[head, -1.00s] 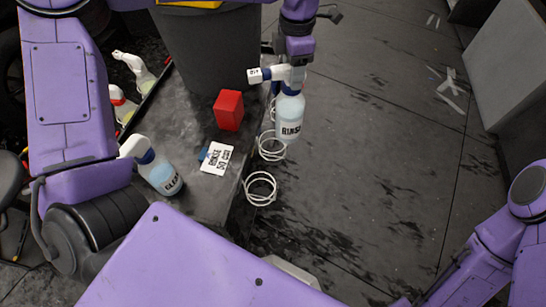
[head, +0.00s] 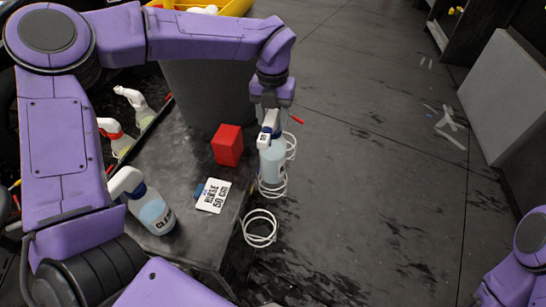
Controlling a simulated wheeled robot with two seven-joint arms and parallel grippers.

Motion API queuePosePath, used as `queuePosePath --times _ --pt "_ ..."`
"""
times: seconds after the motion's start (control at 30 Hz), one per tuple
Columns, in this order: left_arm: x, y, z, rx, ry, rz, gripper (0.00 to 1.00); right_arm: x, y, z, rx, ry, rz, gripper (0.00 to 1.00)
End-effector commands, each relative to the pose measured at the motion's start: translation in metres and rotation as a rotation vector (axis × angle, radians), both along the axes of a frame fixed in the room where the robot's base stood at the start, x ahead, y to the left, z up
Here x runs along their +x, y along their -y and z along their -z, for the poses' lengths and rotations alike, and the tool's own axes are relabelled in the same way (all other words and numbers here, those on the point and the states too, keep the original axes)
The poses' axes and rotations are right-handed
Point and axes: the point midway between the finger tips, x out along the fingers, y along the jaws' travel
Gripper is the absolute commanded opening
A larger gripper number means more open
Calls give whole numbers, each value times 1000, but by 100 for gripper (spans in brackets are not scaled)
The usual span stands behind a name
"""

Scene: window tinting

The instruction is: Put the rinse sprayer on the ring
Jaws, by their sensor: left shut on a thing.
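The rinse sprayer (head: 271,160), a clear bottle with pale blue liquid and a white and blue head, is upright at the right edge of the dark bench. My left gripper (head: 270,118) is shut on its head from above. The bottle's base overlaps the middle white wire ring (head: 273,190); I cannot tell whether it rests in it or hangs above. A second ring (head: 260,228) is nearer and empty. A third ring (head: 291,146) is partly hidden behind the bottle. My right arm shows at the lower right, but its gripper is out of view.
On the bench (head: 200,238) are a red block (head: 227,145), a card reading "RINSE 50 CM" (head: 213,195) and another blue spray bottle (head: 152,211). Two more sprayers (head: 136,107) (head: 116,138) stand at the left. A grey bin (head: 205,95) stands behind.

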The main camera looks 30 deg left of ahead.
Motion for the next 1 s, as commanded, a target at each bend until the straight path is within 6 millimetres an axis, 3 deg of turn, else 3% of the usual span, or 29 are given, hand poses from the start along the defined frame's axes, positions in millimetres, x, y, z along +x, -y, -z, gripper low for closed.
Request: queuePosePath --times 0.1,0.2,0.57,0.97,1.0 --pt "-1 0 35 0 -3 1 0 0 0 2 0 0 0 0" --pt "0 0 56 0 -1 1 0 0 0 3 0 0 0 0" --pt "0 0 107 1 0 2 0 0 0 6 0 0 0 0" --pt "0 0 116 1 2 2 0 0 0 7 0 0 0 0" --pt "0 0 117 0 0 2 53 0 0 8 0 0 0 0"
